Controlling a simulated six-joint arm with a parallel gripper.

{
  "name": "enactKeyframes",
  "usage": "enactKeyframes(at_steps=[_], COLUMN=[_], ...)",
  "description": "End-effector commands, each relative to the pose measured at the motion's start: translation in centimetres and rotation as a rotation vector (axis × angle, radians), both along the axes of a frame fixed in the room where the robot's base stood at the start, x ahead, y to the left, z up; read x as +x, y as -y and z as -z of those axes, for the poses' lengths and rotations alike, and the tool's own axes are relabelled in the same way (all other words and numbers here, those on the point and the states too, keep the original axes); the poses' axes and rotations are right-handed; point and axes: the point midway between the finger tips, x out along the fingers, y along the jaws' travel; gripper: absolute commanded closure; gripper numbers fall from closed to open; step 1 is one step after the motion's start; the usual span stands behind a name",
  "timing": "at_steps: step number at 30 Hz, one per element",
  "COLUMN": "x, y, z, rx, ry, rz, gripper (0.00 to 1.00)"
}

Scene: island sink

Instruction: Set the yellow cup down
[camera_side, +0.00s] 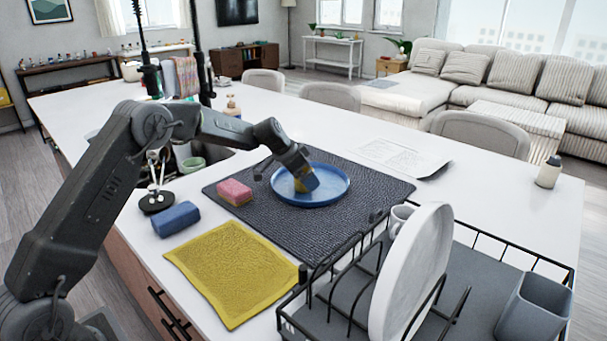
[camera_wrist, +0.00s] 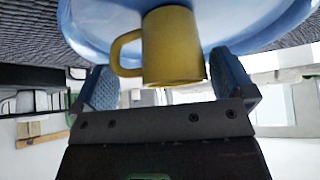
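The yellow cup (camera_wrist: 173,48) stands in the blue plate (camera_wrist: 268,30) in the wrist view, with its handle toward the left finger. In the side view only a small yellow part of the cup (camera_side: 299,186) shows on the blue plate (camera_side: 325,197); my gripper hides the rest. My gripper (camera_side: 306,181) reaches down over the plate. In the wrist view my gripper (camera_wrist: 165,82) has its fingers wide apart, one on each side of the cup. A narrow gap shows between the right finger and the cup. The handle lies close to the left finger; contact there is unclear.
The plate rests on a dark mat (camera_side: 335,232). A pink sponge (camera_side: 235,192), a blue roll (camera_side: 176,218) and a yellow cloth (camera_side: 230,270) lie nearby. A dish rack (camera_side: 345,310) with a white plate (camera_side: 410,275) and mug (camera_side: 400,218) stands in front. The counter's right side is mostly clear.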

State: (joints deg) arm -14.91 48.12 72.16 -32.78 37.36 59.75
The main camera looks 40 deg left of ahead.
Motion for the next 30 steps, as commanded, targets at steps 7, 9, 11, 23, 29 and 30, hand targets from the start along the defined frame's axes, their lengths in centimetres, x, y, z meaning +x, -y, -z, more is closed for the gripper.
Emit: enactKeyframes(at_steps=[7,9,11,23,29,30], x=[0.0,-0.2,-0.6,-4.6,-5.8,-5.9], y=[0.0,-0.1,-0.3,-2.0,-2.4,-2.4], z=[-0.3,-0.8,-1.4,-8.2,-10.1,-10.2], rx=[0.000,0.000,0.000,0.000,0.000,0.000], ry=[0.001,0.002,0.001,0.002,0.000,0.000], rz=[-0.001,-0.001,-0.001,-0.002,-0.001,-0.001], gripper=[0.00,0.00,0.00,0.00,0.00,0.00])
